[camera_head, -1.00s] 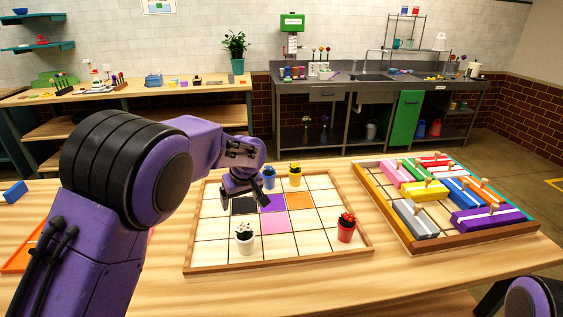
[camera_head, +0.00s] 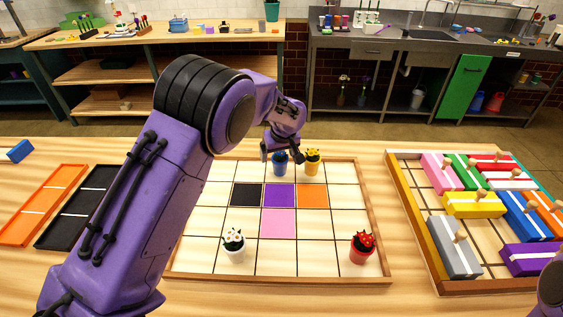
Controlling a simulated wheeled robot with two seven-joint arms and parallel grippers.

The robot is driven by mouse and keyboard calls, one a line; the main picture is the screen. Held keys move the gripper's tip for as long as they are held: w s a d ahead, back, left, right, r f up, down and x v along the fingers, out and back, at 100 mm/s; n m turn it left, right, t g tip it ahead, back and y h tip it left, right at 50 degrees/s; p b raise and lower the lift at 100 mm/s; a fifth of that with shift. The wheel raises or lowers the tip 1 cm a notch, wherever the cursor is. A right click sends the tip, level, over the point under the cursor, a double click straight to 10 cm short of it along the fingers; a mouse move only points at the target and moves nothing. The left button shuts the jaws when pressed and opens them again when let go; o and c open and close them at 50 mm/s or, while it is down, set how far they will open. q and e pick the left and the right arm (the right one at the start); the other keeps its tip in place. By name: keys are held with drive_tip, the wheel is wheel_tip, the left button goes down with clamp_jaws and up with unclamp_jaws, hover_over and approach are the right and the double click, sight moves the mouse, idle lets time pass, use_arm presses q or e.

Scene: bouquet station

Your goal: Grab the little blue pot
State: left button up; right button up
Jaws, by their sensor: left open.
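The little blue pot (camera_head: 280,168) stands on a far square of the wooden grid tray (camera_head: 325,279), with a dark plant in it. My left gripper (camera_head: 279,152) is open right at the pot's top, in front of or around its upper part; I cannot tell whether the fingers touch it. The yellow-flowered pot (camera_head: 312,168) stands close to its right. My right gripper is not in view; only a bit of my right arm shows at the lower right edge.
A white pot (camera_head: 235,255) and a red pot (camera_head: 361,255) stand on near squares. A tray of coloured handled blocks (camera_head: 415,228) lies to the right. Orange (camera_head: 35,215) and black (camera_head: 66,228) trays lie left. The bench front is clear.

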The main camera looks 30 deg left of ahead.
sight(279, 160)
use_arm(q)
drive_tip(key=p+x, duration=0.1)
drive_tip(key=x, duration=0.1)
drive_tip(key=d+x, duration=0.1)
drive_tip(key=x, duration=0.1)
drive_tip(key=shift+w+a+f+p, duration=0.1)
drive_tip(key=shift+w+f+p, duration=0.15)
drive_tip(key=shift+p, duration=0.1)
drive_tip(key=shift+a+f, duration=0.15)
drive_tip(key=shift+f, duration=0.25)
drive_tip(key=shift+r, duration=0.1)
drive_tip(key=c, duration=1.4)
